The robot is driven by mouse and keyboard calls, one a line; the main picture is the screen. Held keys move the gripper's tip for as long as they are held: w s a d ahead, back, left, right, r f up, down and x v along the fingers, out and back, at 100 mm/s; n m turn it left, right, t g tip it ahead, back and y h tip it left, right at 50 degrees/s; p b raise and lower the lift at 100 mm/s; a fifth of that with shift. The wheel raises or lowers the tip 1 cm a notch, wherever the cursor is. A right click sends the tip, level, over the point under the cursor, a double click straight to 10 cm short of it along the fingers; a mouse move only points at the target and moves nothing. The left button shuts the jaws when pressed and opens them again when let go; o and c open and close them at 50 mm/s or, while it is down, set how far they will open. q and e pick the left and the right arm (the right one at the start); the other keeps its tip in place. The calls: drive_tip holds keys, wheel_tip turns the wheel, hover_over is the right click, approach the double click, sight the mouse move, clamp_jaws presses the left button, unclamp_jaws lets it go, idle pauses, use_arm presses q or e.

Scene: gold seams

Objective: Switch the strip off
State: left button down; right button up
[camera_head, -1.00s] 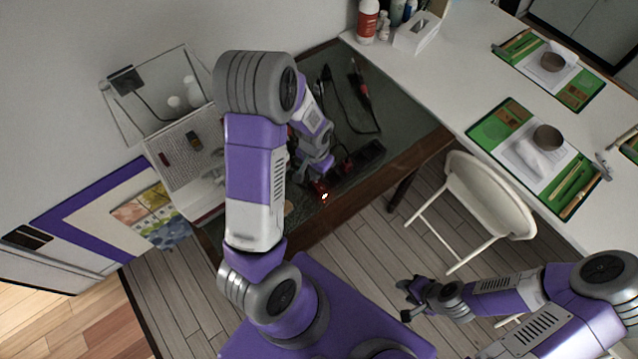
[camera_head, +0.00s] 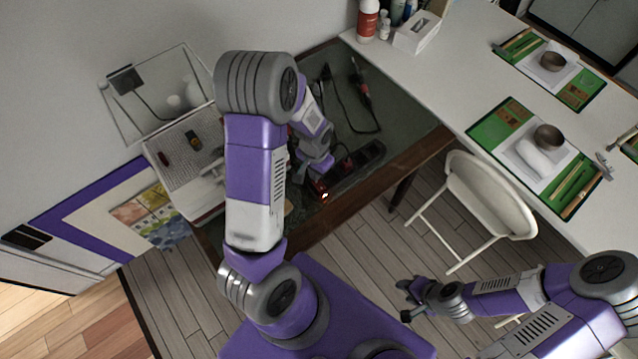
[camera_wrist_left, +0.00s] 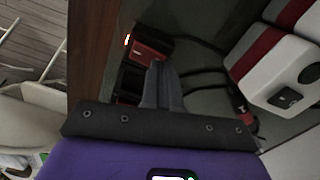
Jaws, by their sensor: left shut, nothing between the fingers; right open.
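The black power strip (camera_head: 358,164) lies on the dark green mat near the table's front edge. Its red end (camera_head: 319,187) shows a small lit light. In the left wrist view the red part (camera_wrist_left: 152,44) is beyond my fingertips, with the light glowing at its left. My left gripper (camera_wrist_left: 158,68) is shut and empty, pointing down over the strip beside the red part; I cannot tell whether it touches. My right gripper (camera_head: 404,300) is open and empty, above the floor, away from the table.
A dark cable and red-handled tool (camera_head: 361,88) lie behind the strip. A white-and-red device (camera_wrist_left: 285,62) stands close at right in the wrist view. A white board (camera_head: 190,150) with small items lies at left. A white chair (camera_head: 487,200) stands right of the table.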

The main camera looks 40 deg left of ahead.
use_arm(q)
drive_tip(key=shift+f+b, duration=0.6)
drive_tip(key=shift+f, duration=0.1)
drive_tip(key=shift+r, duration=0.1)
drive_tip(key=shift+r+p, duration=0.65)
idle(0.6)
